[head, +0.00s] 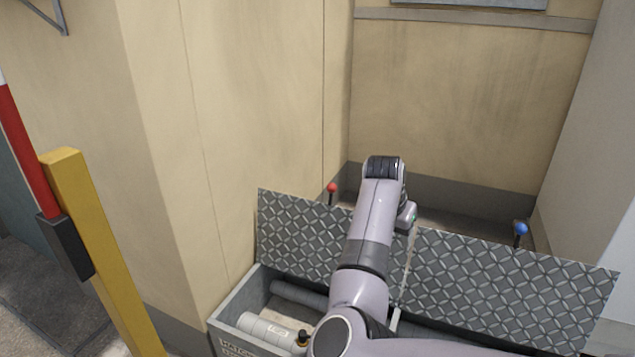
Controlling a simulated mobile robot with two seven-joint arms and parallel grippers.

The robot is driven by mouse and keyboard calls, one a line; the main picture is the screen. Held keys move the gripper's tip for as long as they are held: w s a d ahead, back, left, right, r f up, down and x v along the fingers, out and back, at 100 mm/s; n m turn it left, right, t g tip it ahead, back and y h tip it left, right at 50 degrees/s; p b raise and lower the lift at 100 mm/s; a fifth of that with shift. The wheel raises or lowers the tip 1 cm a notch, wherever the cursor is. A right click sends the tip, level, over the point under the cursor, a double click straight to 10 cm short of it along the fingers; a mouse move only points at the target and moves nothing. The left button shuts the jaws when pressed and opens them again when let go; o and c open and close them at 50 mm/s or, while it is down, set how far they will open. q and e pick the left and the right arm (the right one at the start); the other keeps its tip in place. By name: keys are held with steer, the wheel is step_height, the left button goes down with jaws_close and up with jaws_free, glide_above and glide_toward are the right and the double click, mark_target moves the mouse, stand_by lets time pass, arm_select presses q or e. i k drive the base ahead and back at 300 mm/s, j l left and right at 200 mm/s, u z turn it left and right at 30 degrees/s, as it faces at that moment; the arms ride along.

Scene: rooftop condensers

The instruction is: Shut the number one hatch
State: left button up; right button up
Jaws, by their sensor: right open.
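Two grey tread-plate hatch lids stand raised and open, side by side. The left lid (287,232) has a red-knobbed lever (332,190) showing behind its top edge. The right lid (505,290) has a blue-knobbed lever (520,232) behind its top edge. Lettering on the box front is cut off, so I cannot tell which hatch is number one. My right arm reaches over the box between the lids, and its wrist bends down behind them. My right gripper (406,217) is open; its fingertips are mostly hidden. My left gripper is out of view.
The open grey box (232,301) under the left lid holds pipes and a white cylinder (268,330). Beige walls close in behind and to the left. A yellow post (98,250) with a red-and-white bar (24,150) stands at left.

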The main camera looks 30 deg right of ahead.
mark_target(306, 239)
steer(key=i, duration=0.95)
